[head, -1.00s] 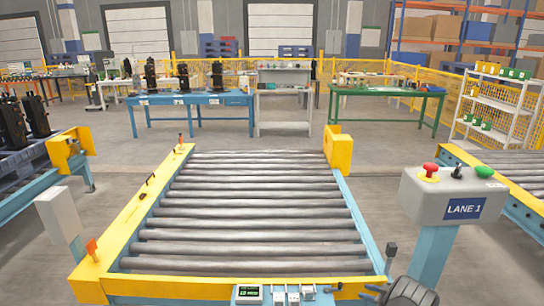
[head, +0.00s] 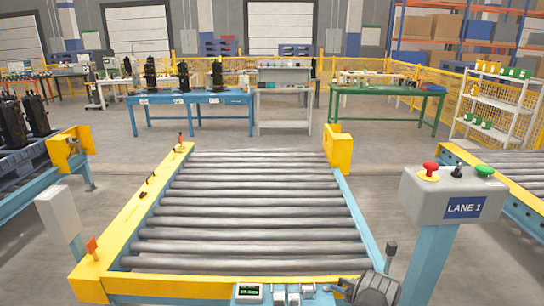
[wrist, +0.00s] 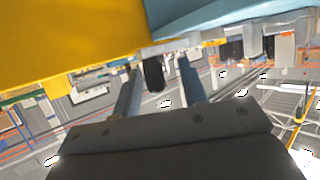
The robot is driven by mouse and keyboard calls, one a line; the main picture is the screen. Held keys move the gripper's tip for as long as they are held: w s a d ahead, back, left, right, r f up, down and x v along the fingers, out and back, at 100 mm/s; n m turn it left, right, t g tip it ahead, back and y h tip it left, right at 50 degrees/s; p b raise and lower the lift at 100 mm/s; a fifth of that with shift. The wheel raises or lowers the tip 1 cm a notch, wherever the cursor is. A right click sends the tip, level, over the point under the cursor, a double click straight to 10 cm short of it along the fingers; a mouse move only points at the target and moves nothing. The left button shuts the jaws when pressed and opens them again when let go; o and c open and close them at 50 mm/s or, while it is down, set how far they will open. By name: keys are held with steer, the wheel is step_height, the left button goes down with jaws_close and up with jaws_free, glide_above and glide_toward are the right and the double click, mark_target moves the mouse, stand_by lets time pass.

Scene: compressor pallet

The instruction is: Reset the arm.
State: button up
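My gripper (head: 345,284) is at the bottom edge of the head view, right of centre. It is close to the front yellow rail (head: 200,286) of the roller conveyor, beside the small control boxes. In the wrist view my gripper (wrist: 158,78) shows two grey fingers standing apart. A dark rounded piece (wrist: 153,72) shows between them; I cannot tell whether it is in the gap or beyond it. Nothing is visibly held.
The roller bed (head: 250,205) is empty. The LANE 1 control post (head: 450,195) stands to the right, and a small dark switch (head: 391,249) is near the conveyor's corner. The blue bench (head: 190,98) and green bench (head: 385,89) stand at the back.

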steer(key=shift+s+a+m+t+h, duration=0.15)
steer(key=shift+s+m+t+h, duration=0.35)
steer(key=shift+m+h, duration=0.45)
steer(key=shift+s+a+m+t+h, duration=0.1)
steer(key=shift+s+m+t+h, duration=0.35)
steer(key=shift+m+h, duration=0.45)
